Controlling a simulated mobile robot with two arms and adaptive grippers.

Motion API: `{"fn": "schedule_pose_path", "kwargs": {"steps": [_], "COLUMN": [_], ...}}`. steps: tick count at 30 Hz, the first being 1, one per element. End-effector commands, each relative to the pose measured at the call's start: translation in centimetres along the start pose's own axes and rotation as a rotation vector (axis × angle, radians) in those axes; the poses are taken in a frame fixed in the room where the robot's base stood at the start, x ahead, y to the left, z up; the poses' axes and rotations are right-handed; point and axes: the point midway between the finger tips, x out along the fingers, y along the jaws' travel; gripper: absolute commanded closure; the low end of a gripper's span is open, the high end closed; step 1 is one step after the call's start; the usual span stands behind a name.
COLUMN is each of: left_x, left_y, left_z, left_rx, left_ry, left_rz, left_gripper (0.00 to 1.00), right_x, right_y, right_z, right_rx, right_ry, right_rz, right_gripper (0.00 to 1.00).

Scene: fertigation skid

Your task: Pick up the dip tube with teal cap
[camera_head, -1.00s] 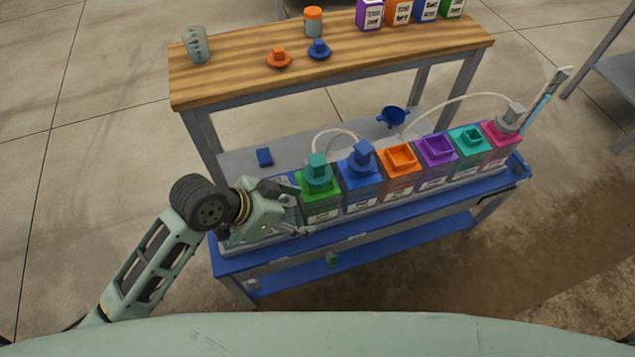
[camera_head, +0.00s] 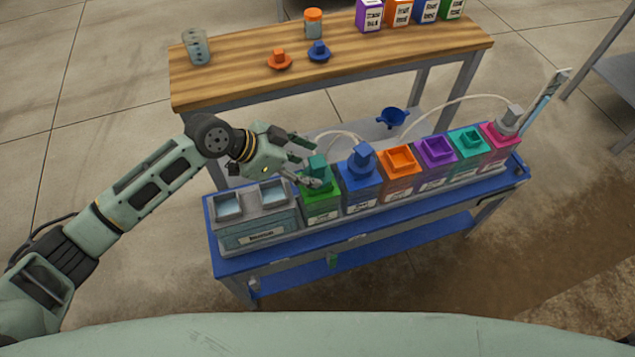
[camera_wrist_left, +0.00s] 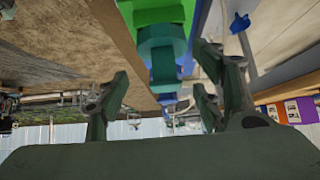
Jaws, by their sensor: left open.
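The dip tube's teal cap (camera_head: 317,166) sits upright on the green container (camera_head: 321,204); the tube below it is hidden inside. A pale hose (camera_head: 338,134) arcs behind the cap. My left gripper (camera_head: 312,161) is open, with its fingers close to the cap from the left. In the left wrist view the teal cap (camera_wrist_left: 161,48) lies ahead of the open left gripper (camera_wrist_left: 158,97), between the lines of its fingers. I cannot tell whether a finger touches it. My right gripper is not in view.
A blue-capped container (camera_head: 360,178) stands right beside the green one, then an orange container (camera_head: 398,160) and several others in a row. A grey two-bay holder (camera_head: 255,236) is on the left. A wooden shelf (camera_head: 400,48) stands behind, with a blue funnel-like piece (camera_head: 392,118) below it.

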Motion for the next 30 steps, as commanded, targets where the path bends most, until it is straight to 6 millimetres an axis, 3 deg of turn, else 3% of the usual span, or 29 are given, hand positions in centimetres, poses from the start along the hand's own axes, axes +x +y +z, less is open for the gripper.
{"fn": "schedule_pose_path", "kwargs": {"steps": [6,14,30], "left_x": [2.5,2.7,2.7], "left_y": [0.0,0.0,0.1], "left_z": [-0.2,-0.1,-0.1], "left_rx": [0.000,0.000,-0.001], "left_ry": [0.000,-0.001,-0.002], "left_rz": [0.000,0.000,0.001], "left_gripper": [0.39,0.40,0.87], "right_x": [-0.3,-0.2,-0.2], "right_y": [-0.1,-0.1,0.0], "right_z": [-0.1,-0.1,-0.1], "right_rx": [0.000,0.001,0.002], "right_ry": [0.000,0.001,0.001], "right_rz": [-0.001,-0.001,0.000], "right_gripper": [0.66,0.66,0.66]}}
